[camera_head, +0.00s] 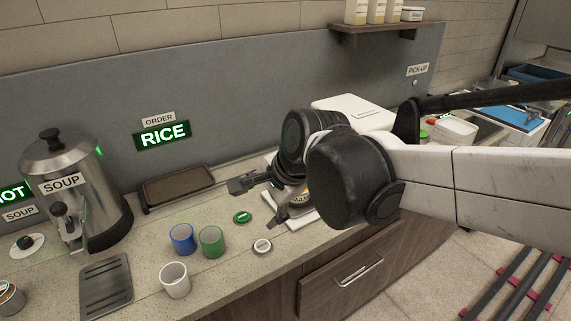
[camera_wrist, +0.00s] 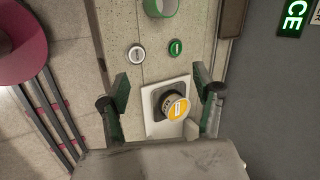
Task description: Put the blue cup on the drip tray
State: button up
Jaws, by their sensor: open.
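The blue cup (camera_head: 183,239) stands upright on the counter, left of a green cup (camera_head: 211,241) and behind a white cup (camera_head: 175,280). The drip tray (camera_head: 106,284) is a dark grey slotted plate in front of the soup urn, left of the cups. My gripper (camera_head: 262,198) is open and empty over the counter, to the right of the cups and apart from them. In the wrist view my gripper's fingers (camera_wrist: 163,100) are spread above a white plate with a yellow-topped knob. The blue cup is not seen in the wrist view; part of the green cup (camera_wrist: 161,7) shows at its top.
The soup urn (camera_head: 75,190) stands behind the drip tray. A green disc (camera_head: 242,217) and a white disc (camera_head: 262,246) lie between the cups and my gripper. A dark shallow pan (camera_head: 178,187) sits by the back wall. Counter between cups and drip tray is clear.

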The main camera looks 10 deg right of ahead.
jog(key=s+d+n+t+h, duration=0.1)
jog(key=s+d+n+h, duration=0.2)
jog(key=s+d+n, duration=0.7)
jog(key=shift+d+n+t, duration=0.4)
jog(key=shift+d+n, duration=0.45)
jog(key=shift+n, duration=0.05)
jog(key=shift+o, duration=0.7)
jog(key=shift+s+d+f+n, duration=0.1)
jog(key=shift+s+d+n, duration=0.1)
jog(key=shift+d+n, duration=0.1)
jog(key=shift+w+a, duration=0.1)
